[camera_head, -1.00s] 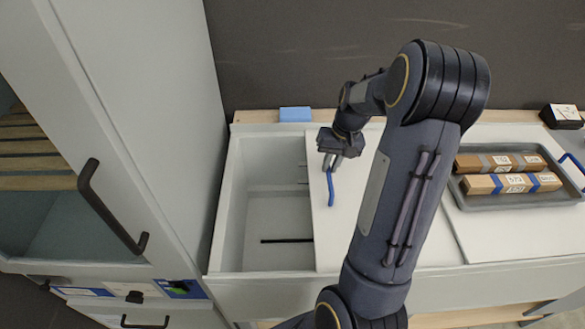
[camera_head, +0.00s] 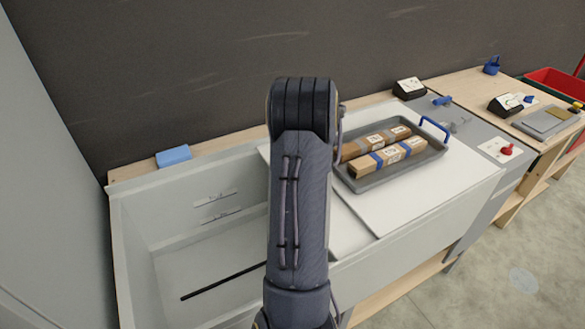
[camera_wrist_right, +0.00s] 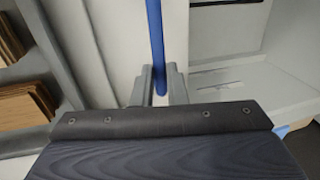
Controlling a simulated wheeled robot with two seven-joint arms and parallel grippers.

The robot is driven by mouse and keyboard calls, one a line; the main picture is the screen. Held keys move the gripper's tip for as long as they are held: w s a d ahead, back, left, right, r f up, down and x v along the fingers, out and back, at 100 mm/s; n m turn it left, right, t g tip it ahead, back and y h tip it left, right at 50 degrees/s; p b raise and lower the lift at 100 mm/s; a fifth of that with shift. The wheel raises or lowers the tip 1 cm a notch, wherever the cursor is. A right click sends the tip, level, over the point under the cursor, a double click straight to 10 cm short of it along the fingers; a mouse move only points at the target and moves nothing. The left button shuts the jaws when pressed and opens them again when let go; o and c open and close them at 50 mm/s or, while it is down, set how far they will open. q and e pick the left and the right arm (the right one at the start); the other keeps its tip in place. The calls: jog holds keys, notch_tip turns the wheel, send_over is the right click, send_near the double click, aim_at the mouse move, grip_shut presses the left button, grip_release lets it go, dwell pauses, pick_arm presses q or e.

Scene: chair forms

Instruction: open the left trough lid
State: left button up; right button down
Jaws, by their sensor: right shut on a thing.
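The left trough lid (camera_head: 345,228) is a white panel, mostly hidden behind my right arm in the head view. The trough (camera_head: 170,235) is uncovered to the left of it, with its pale inside walls and floor showing. In the right wrist view, my right gripper (camera_wrist_right: 160,88) is shut on the blue lid handle (camera_wrist_right: 155,40), which passes between its two grey fingers. In the head view, the right gripper and this handle are hidden behind the arm. My left gripper is not in view.
A grey tray (camera_head: 432,157) with two wrapped bars (camera_head: 385,155) stands on the white surface at right. A blue block (camera_head: 173,156) sits on the back ledge. A black rod (camera_head: 215,284) lies in the trough. A grey cabinet (camera_head: 45,150) bounds the left.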

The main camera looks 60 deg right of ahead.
jog(key=shift+d, duration=0.1)
jog(key=c, duration=1.5)
grip_release()
jog(key=shift+o, duration=0.2)
jog(key=shift+r, duration=0.1)
notch_tip(320, 180, up, 8)
jog(key=d, duration=0.1)
jog(key=shift+s+f, duration=0.25)
jog(key=shift+s, duration=0.2)
jog(key=shift+d, duration=0.1)
jog(key=shift+s, duration=0.1)
